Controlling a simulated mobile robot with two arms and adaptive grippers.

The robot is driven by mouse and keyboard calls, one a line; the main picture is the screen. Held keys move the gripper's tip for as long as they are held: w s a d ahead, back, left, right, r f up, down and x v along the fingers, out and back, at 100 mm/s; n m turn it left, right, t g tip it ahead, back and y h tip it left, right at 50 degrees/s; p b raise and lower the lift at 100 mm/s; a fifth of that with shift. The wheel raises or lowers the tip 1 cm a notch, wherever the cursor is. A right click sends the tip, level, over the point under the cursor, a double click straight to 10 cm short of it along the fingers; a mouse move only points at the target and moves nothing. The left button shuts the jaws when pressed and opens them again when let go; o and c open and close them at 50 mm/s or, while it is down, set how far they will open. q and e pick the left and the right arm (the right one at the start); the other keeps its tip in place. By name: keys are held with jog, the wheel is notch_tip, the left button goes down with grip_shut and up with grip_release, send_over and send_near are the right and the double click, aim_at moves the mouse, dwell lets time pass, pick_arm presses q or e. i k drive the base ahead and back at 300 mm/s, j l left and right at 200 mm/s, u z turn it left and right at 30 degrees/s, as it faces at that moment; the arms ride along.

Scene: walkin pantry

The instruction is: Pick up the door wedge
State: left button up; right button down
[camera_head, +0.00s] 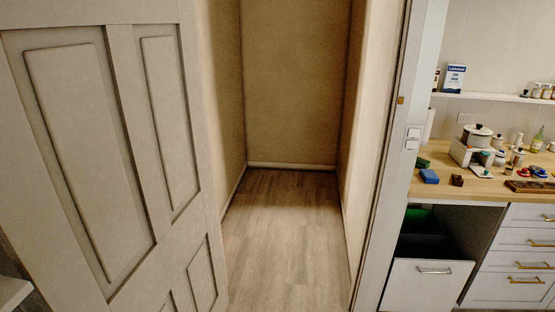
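I cannot make out a door wedge for certain in the head view. A small dark brown block (457,180) lies on the wooden counter at the right, but it is too small to tell what it is. No wedge shows on the visible floor by the open door (120,160); the floor behind the door is hidden. Neither of my grippers is in view.
A narrow pantry with bare wooden floor (285,230) lies beyond the doorway. A bin drawer (430,285) stands open below. A shelf (500,98) hangs above.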

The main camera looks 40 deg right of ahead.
aim_at(457, 182)
jog(key=z, duration=1.5)
